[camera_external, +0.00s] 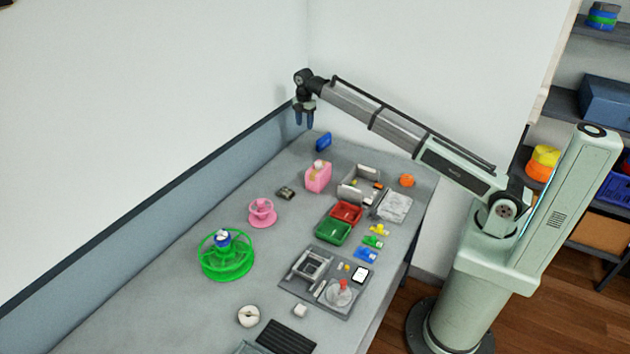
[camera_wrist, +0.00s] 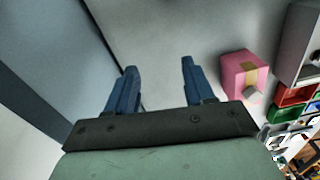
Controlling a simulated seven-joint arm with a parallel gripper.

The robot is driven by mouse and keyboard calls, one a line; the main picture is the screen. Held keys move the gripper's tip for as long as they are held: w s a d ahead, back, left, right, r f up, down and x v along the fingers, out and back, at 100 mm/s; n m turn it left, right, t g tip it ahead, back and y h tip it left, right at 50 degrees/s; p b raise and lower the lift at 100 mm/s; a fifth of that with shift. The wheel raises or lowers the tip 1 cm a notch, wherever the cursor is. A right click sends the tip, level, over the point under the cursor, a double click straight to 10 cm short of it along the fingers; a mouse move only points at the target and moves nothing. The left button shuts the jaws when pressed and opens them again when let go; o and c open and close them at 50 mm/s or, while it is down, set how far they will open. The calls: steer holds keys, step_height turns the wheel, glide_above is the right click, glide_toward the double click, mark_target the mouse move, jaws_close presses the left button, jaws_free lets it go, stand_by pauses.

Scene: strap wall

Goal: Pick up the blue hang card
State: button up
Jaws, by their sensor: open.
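A small blue card-like piece, which looks like the blue hang card (camera_external: 323,142), stands at the far end of the grey table in the external view. My gripper (camera_external: 304,118) hangs with its fingers pointing down, above and a little left of the card in that picture, apart from it. In the wrist view my gripper (camera_wrist: 158,85) shows two blue fingers spread apart with nothing between them. I cannot make out the card in the wrist view.
A pink box (camera_external: 318,177) stands near the card and also shows in the wrist view (camera_wrist: 243,74). A grey open container (camera_external: 347,191), red bin (camera_external: 347,212) and green bin (camera_external: 331,232) lie nearer. The wall borders the table's left side. Table left of the pink box is mostly clear.

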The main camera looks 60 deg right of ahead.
glide_above(324, 141)
steer(key=w, duration=0.1)
steer(key=f, duration=0.7)
steer(key=d+f, duration=0.1)
steer(key=f, duration=0.1)
steer(key=shift+f, duration=0.4)
steer(key=shift+s+f, duration=0.1)
steer(key=shift+f, duration=2.5)
jaws_close()
